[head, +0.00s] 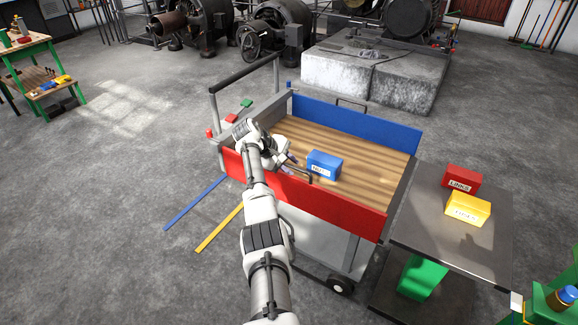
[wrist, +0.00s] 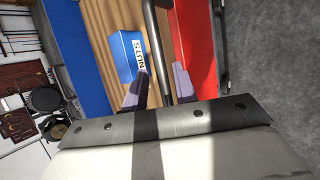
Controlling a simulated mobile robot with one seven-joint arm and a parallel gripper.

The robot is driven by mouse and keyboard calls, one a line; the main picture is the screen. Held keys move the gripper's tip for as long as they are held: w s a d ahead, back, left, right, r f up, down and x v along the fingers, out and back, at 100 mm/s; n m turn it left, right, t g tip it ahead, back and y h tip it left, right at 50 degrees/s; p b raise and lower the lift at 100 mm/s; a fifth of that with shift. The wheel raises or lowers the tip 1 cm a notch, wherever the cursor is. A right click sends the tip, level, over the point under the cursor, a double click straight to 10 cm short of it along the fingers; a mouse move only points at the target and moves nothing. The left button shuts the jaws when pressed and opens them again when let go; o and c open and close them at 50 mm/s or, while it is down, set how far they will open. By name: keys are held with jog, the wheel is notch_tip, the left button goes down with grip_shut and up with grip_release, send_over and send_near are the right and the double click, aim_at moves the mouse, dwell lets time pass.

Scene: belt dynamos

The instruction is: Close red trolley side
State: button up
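The trolley has a wooden bed (head: 375,155) and a red side (head: 340,208) along its near edge. The red side stands upright or nearly so; I cannot tell whether it leans slightly outward or is latched. A dark handle bar (head: 304,172) is at its top edge. My gripper (head: 291,162) is at this handle. In the wrist view my gripper (wrist: 161,84) has its two fingers apart, with the handle bar (wrist: 152,40) running between them and gaps showing. The red side (wrist: 193,45) lies just right of the bar there.
A blue NUTS box (head: 323,165) sits on the bed close to my gripper. The blue side (head: 355,119) stands upright at the far edge. A grey table (head: 430,225) with red (head: 462,178) and yellow (head: 467,207) boxes stands close at right. Blue and yellow strips mark the floor at left.

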jog(key=shift+s, duration=0.1)
jog(key=b+v, duration=0.2)
jog(key=v, duration=1.2)
